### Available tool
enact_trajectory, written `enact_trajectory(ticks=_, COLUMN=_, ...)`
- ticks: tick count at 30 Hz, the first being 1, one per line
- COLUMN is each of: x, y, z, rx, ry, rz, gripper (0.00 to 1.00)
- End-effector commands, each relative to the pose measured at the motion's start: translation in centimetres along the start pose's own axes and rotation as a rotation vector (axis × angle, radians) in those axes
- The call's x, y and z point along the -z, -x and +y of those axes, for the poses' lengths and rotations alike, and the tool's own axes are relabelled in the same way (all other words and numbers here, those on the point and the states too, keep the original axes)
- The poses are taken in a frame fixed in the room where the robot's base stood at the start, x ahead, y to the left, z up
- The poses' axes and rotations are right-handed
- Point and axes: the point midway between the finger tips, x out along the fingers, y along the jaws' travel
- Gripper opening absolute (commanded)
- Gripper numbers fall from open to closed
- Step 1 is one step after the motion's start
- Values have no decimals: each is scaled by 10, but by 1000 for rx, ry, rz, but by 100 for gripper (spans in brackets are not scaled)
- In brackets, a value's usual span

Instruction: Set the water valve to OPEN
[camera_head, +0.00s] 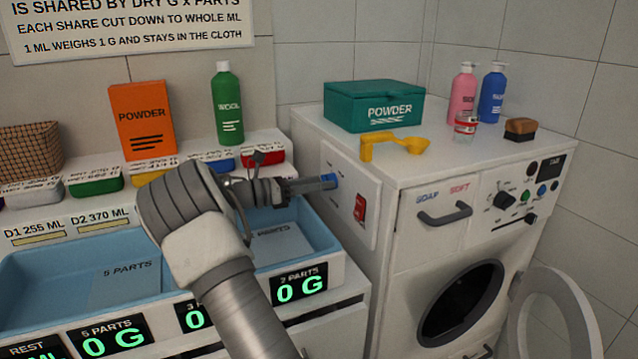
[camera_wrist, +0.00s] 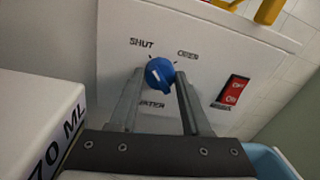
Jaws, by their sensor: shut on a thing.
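The water valve is a round blue knob (camera_wrist: 159,74) on a white panel on the washing machine's side. In the wrist view, SHUT is printed at its upper left and OPEN at its upper right, with WATER below, partly hidden by a finger. My gripper (camera_wrist: 160,82) has one finger on each side of the knob and is shut on it. In the head view my gripper (camera_head: 308,185) reaches right to the panel, and the knob shows as a bit of blue (camera_head: 331,181) at its tips. I cannot tell for sure which label the knob points to.
A red switch (camera_head: 359,208) sits on the same panel, right of the knob; it also shows in the wrist view (camera_wrist: 231,91). A blue tray (camera_head: 318,235) lies below my gripper. A yellow scoop (camera_head: 395,146) and a green powder box (camera_head: 374,107) stand on the machine above.

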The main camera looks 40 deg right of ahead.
Motion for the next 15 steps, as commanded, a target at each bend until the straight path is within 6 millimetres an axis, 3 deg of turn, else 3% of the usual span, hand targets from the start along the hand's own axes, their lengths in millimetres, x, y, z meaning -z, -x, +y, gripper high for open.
enact_trajectory(ticks=15, x=-2, y=0, z=-1, rx=-5, ry=-358, rz=23, gripper=0)
